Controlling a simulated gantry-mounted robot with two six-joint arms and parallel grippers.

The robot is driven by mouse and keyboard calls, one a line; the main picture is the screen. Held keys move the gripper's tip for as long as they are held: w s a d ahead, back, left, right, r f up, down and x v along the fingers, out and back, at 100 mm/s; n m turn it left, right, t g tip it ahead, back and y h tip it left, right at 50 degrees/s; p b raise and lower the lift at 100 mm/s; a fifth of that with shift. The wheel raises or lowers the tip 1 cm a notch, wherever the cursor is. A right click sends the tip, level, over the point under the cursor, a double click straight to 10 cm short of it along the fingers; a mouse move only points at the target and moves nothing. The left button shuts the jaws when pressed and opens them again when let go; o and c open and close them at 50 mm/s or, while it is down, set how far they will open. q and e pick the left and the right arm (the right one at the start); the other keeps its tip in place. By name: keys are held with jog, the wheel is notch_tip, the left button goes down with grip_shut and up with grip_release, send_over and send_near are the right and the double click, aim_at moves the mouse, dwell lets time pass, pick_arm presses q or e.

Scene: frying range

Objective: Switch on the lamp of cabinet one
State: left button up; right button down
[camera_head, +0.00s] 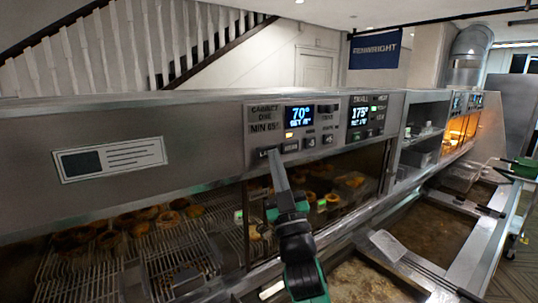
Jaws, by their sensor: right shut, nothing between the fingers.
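The control panel of cabinet one (266,117) is on the steel front at centre, with a blue display (299,116) reading 70°. A small orange light (289,135) glows below the display. A row of dark buttons (309,143) runs along the panel's lower edge; the leftmost has small lettering that I cannot read surely. My right gripper (273,153) is shut and empty, its thin tip at this leftmost button and partly covering it. I cannot tell whether it touches. The cabinet interior (130,235) below looks dim. My left gripper is not in view.
Pies (140,222) lie on wire racks behind the cabinet's glass. A second panel (368,118) reading 175° is just right of cabinet one's panel. Fryer vats (430,228) with steel rims lie below right. A warm-lit bay (458,130) is farther right.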

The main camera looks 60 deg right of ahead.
jog(key=shift+w+d+f, duration=0.1)
jog(key=shift+w+d, duration=0.05)
jog(key=shift+w, duration=0.1)
jog(key=shift+s+a, duration=0.2)
jog(key=shift+s, duration=0.2)
jog(key=s+a+p, duration=0.2)
jog(key=s, duration=0.1)
jog(key=s+p, duration=0.1)
jog(key=s, duration=0.1)
jog(key=shift+s+a, duration=0.15)
jog(key=shift+a, duration=0.25)
dwell(0.5)
